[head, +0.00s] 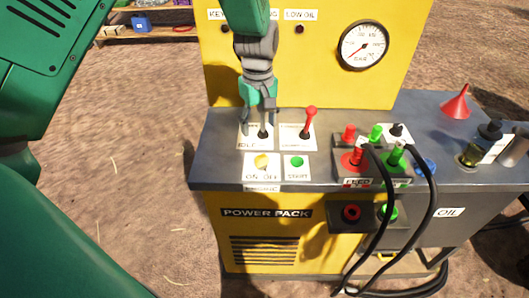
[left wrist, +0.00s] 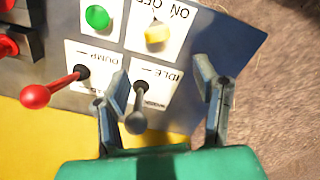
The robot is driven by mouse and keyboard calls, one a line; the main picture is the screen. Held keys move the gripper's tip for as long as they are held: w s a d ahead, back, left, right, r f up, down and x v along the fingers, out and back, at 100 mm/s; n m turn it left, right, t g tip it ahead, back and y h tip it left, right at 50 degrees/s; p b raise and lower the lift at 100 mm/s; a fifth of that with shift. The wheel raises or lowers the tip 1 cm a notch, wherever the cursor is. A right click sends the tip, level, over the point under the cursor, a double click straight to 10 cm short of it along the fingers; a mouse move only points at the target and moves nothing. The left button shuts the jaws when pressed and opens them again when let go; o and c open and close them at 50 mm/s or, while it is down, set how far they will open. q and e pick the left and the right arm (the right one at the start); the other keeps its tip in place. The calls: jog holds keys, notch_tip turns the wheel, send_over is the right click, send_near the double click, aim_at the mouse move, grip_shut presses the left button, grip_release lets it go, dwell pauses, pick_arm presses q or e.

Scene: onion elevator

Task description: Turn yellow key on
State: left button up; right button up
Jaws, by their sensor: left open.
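The yellow key (head: 262,161) sits on a white ON/OFF plate at the front left of the grey panel top. It also shows in the left wrist view (left wrist: 158,36), beyond my fingertips. My left gripper (head: 259,122) points down over the panel, behind the key in the head view. In the left wrist view my left gripper (left wrist: 162,88) is open, and a grey lever with a dark knob (left wrist: 136,122) stands between its fingers, next to the left one. I cannot tell whether they touch. My right gripper is not in view.
A red-knobbed lever (head: 310,113) stands right of my gripper. A green start button (head: 297,162) is right of the key. Several red and green hose couplings (head: 358,155) with black hoses stand farther right. The yellow back panel (head: 315,75) rises behind.

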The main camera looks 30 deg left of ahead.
aim_at(262, 156)
pick_arm(q)
jog(key=f, duration=1.1)
jog(key=shift+d+f, duration=0.1)
jog(key=shift+d, duration=0.25)
jog(key=shift+w+a+f, duration=0.15)
jog(key=shift+a+f, duration=0.1)
jog(key=shift+f, duration=0.4)
jog(key=shift+d, duration=0.15)
jog(key=shift+d+r, duration=0.1)
jog(key=shift+r, duration=0.05)
jog(key=c, duration=1.1)
